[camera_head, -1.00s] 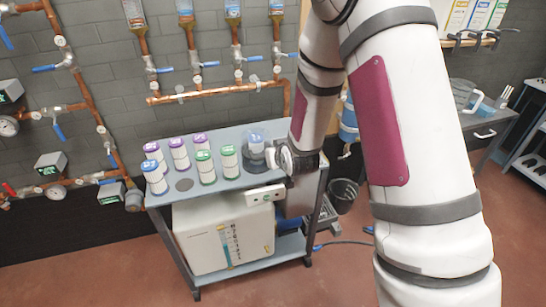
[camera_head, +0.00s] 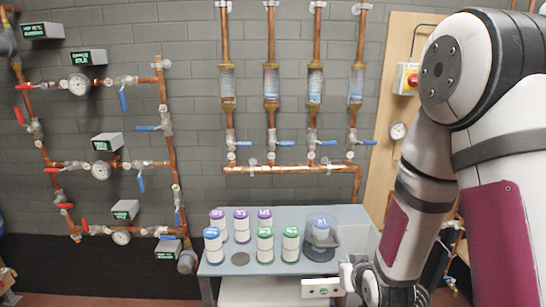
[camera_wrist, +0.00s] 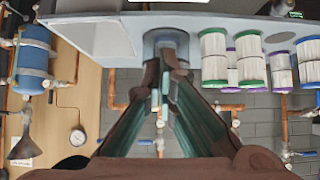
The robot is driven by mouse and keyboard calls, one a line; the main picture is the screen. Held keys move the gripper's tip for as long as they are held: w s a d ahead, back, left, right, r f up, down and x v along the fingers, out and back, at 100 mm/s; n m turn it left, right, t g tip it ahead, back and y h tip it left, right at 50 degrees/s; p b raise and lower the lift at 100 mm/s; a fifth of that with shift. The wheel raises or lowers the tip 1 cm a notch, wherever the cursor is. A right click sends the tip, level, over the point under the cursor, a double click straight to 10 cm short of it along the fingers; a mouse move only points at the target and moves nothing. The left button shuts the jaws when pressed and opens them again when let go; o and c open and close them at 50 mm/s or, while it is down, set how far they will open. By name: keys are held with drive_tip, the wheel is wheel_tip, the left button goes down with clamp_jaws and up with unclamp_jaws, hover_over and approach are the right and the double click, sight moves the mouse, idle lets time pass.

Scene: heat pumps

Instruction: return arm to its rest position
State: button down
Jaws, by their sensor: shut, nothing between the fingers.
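My arm (camera_head: 426,190) runs down the right side of the head view, bent at a large joint at the upper right. Its wrist (camera_head: 372,286) is at the bottom edge, by the right side of the grey cart (camera_head: 240,215); the fingertips are not clear there. In the wrist view, which looks upside down, my gripper (camera_wrist: 166,55) has its long fingers closed together at the tips, with nothing held. The tips overlap the clear round container in that picture; I cannot tell whether they touch it.
Several white filter cartridges with purple, blue and green caps (camera_head: 265,245) stand on the cart, left of the clear round container (camera_head: 320,238). Copper pipes with valves and gauges (camera_head: 270,168) cover the wall behind. A blue tank (camera_wrist: 32,60) hangs on a wooden panel (camera_wrist: 65,110).

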drive_tip(key=s+r+g, duration=0.1)
drive_tip(key=s+r, duration=0.4)
drive_tip(key=r, duration=0.3)
drive_tip(key=s+r+g, duration=0.2)
drive_tip(key=s+r, duration=0.2)
drive_tip(key=r, duration=0.4)
drive_tip(key=s+r+g, duration=0.1)
drive_tip(key=s+r, duration=0.3)
drive_tip(key=s, duration=0.5)
drive_tip(key=s+r+g, duration=0.1)
drive_tip(key=s+r, duration=0.3)
drive_tip(key=s, duration=0.5)
drive_tip(key=shift+a, duration=0.45)
